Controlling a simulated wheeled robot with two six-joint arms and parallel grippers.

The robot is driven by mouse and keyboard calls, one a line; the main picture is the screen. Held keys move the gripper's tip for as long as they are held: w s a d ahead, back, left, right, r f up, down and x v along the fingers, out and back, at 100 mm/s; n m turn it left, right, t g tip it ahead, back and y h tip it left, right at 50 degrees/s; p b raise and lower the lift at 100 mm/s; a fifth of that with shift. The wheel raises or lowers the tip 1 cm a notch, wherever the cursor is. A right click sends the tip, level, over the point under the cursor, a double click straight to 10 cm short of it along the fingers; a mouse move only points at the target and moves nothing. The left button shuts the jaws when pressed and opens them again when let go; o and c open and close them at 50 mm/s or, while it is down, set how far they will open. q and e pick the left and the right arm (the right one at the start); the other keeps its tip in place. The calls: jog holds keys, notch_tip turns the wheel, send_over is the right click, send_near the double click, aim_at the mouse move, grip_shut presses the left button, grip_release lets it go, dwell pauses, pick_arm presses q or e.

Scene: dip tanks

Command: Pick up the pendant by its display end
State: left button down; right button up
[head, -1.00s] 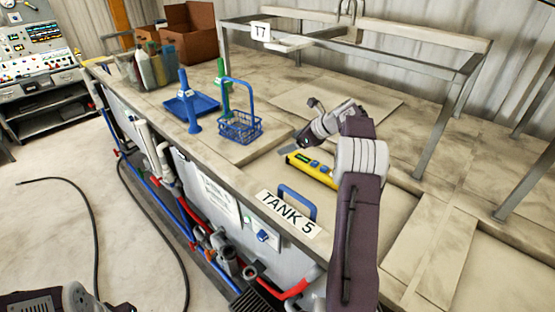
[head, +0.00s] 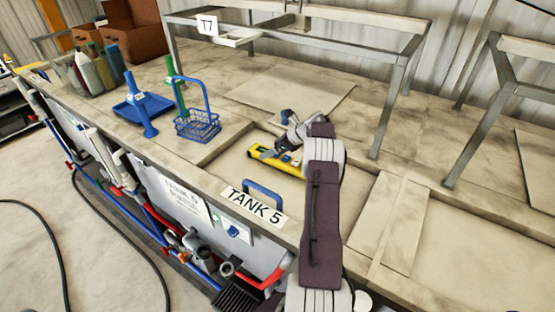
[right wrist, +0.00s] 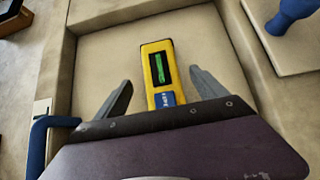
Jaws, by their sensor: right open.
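The rest of the pendant is hidden under my gripper. My left gripper is out of view.
A blue handle (head: 263,190) stands by the TANK 5 label (head: 252,207) at the recess's front edge. A blue wire basket (head: 198,126) and a blue tray (head: 155,106) stand to the left. A metal frame (head: 400,75) rises behind. Recess walls surround the pendant.

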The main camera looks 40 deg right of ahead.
jog(key=x, duration=0.4)
jog(key=shift+d+p, duration=0.1)
jog(key=shift+p, duration=0.25)
jog(key=shift+s+r, duration=0.15)
jog(key=c, duration=1.3)
jog(key=shift+r, duration=0.1)
jog(key=c, duration=0.3)
